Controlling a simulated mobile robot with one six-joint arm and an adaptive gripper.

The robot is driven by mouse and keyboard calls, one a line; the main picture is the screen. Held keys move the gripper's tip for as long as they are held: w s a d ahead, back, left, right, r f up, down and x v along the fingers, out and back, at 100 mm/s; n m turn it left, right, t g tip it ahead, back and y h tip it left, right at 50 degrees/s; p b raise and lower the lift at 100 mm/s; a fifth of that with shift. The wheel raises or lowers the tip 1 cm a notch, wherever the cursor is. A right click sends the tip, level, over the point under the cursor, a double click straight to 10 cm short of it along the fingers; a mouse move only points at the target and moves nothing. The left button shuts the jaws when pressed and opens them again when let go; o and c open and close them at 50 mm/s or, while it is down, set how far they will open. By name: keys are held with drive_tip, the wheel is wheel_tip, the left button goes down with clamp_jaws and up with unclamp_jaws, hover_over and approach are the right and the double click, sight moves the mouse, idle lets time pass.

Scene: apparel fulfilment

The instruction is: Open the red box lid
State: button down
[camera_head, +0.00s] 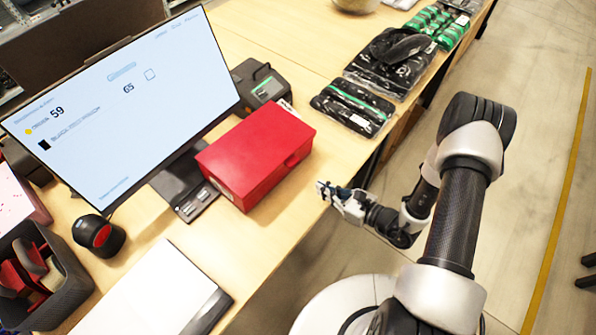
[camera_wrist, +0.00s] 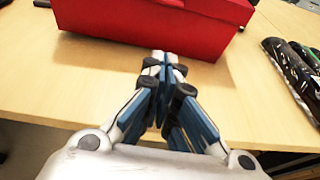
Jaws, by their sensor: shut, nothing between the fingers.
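The red box (camera_head: 256,154) sits on the wooden table beside the monitor, and its lid (camera_head: 258,142) lies shut on top. In the wrist view the red box (camera_wrist: 150,28) fills the top of the picture, with its front wall facing me. My gripper (camera_head: 322,188) is at the table's front edge, to the right of the box and apart from it. In the wrist view my gripper (camera_wrist: 164,58) has its fingers together with nothing between them. The fingertips point toward the box's lower front wall. The inside of the box is hidden.
A large monitor (camera_head: 125,100) stands left of the box. A label printer (camera_head: 262,84) is behind it. Packed dark garments (camera_head: 352,106) lie along the table to the right. A laptop-like white panel (camera_head: 150,292) lies in front. Bare table (camera_head: 275,225) lies before the box.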

drive_tip(key=b+x, duration=0.2)
drive_tip(key=x, duration=0.8)
drive_tip(key=shift+b, duration=0.35)
drive_tip(key=r, duration=0.3)
drive_tip(key=shift+d, duration=0.2)
drive_tip(key=shift+s+r, duration=0.1)
drive_tip(key=shift+r, duration=0.4)
